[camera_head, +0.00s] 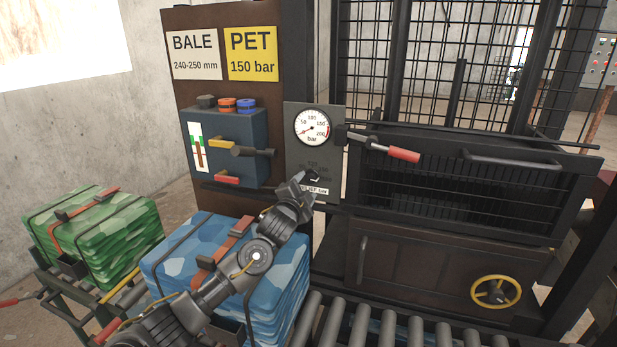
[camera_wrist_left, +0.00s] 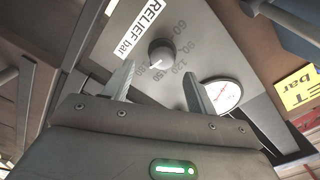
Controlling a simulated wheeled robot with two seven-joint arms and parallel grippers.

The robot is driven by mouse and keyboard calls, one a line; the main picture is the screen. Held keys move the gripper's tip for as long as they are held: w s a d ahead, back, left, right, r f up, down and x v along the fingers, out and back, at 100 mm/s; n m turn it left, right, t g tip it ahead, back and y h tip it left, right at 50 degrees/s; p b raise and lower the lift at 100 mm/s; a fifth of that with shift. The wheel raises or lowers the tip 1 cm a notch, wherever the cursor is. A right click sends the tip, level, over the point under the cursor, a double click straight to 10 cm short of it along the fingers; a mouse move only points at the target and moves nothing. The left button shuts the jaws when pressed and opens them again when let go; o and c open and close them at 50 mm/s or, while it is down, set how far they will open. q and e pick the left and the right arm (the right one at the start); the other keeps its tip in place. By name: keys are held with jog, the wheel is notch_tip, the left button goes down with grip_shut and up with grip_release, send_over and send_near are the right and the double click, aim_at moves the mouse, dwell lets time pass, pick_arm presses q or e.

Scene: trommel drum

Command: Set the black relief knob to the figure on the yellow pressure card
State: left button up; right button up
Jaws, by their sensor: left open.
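The yellow pressure card (camera_head: 251,54) reads "PET 150 bar"; part of it shows in the wrist view (camera_wrist_left: 297,88). The black relief knob (camera_wrist_left: 160,53) is round, on a grey panel with printed figures 60 to 180 and a "RELIEF bar" label (camera_wrist_left: 140,30). A small white mark on the knob points towards the higher figures; I cannot read exactly which. In the head view the knob (camera_head: 314,177) is partly hidden by my gripper. My left gripper (camera_head: 302,187) is open and empty, its fingertips pointing at the knob, seemingly short of it. My right gripper is out of view.
A pressure gauge (camera_head: 312,127) sits above the knob. A blue valve block (camera_head: 237,140) with levers is to its left, and a red-handled lever (camera_head: 400,153) to its right. A blue bale (camera_head: 278,265) lies below my arm; a green bale (camera_head: 95,235) is further left.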

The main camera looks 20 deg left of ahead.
aim_at(310, 179)
pick_arm(q)
jog(key=w, duration=0.1)
jog(key=w+p, duration=0.1)
jog(key=w, duration=0.1)
jog(key=shift+w+a+r, duration=0.1)
jog(key=shift+w+a, duration=0.05)
jog(key=shift+w, duration=0.1)
jog(key=shift+w+d, duration=0.2)
jog(key=shift+w, duration=0.55)
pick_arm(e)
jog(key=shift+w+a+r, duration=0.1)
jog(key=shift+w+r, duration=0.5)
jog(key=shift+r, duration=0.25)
pick_arm(q)
jog(key=shift+a, duration=0.1)
